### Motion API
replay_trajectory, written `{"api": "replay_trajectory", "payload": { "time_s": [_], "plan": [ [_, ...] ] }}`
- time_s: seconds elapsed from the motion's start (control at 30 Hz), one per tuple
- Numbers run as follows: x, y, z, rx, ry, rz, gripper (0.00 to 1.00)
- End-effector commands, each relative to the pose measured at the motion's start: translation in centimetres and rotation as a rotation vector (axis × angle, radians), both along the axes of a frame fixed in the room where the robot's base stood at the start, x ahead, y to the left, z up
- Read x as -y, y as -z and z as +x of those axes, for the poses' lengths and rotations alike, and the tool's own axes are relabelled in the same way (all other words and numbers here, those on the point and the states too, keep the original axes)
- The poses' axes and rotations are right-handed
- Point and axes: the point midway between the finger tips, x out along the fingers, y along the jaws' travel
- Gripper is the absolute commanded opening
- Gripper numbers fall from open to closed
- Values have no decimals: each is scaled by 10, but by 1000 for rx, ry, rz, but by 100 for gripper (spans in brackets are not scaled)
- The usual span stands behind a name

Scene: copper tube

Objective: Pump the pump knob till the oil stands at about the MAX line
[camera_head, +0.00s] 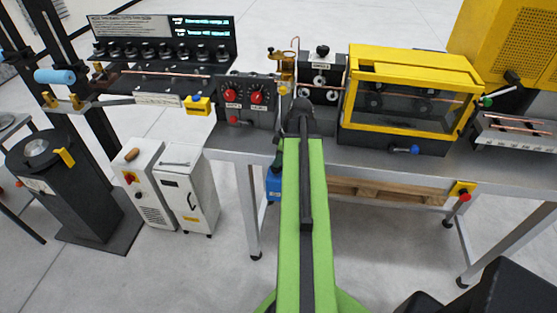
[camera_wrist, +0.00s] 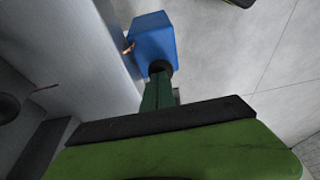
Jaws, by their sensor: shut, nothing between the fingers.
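A small brass device (camera_head: 287,68) stands at the back of the bench, with a thin bent copper pipe above it. It may be the oiler with the pump knob; the oil level and MAX line are too small to read. A black knob (camera_head: 322,50) tops the unit to its right. My green arm reaches toward the bench, its dark joint just in front of these. In the wrist view my gripper (camera_wrist: 159,82) appears as a narrow dark-green form, shut and empty, pointing toward a blue box (camera_wrist: 152,38). Neither the knob nor the oil shows in that view.
A panel with red knobs (camera_head: 243,97) stands left of my arm. A yellow-framed enclosure (camera_head: 405,97) stands to its right, near a rack of copper tubes (camera_head: 515,130). The table edge runs across; white cabinets (camera_head: 190,190) stand on the floor left.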

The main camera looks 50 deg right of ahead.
Motion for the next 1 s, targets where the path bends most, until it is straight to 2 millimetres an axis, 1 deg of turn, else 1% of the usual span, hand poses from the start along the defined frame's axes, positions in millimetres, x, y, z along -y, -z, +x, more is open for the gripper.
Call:
{"api": "replay_trajectory", "payload": {
  "time_s": [0.07, 0.13, 0.27, 0.37, 0.6, 0.7, 0.83, 1.0],
  "plan": [
    [-2, -2, -2, -9, -3, 3, 0],
    [-2, -9, -2, -8, -4, 2, 0],
    [-1, -31, 0, -5, -4, 2, 0],
    [-1, -53, 2, -2, -5, 1, 0],
    [11, -110, -13, -1, 0, 1, 0],
    [14, -128, -18, 0, -2, 0, 0],
    [16, -139, -21, 1, -2, 1, 0],
    [17, -137, -22, 1, -3, 1, 0]
  ]
}}
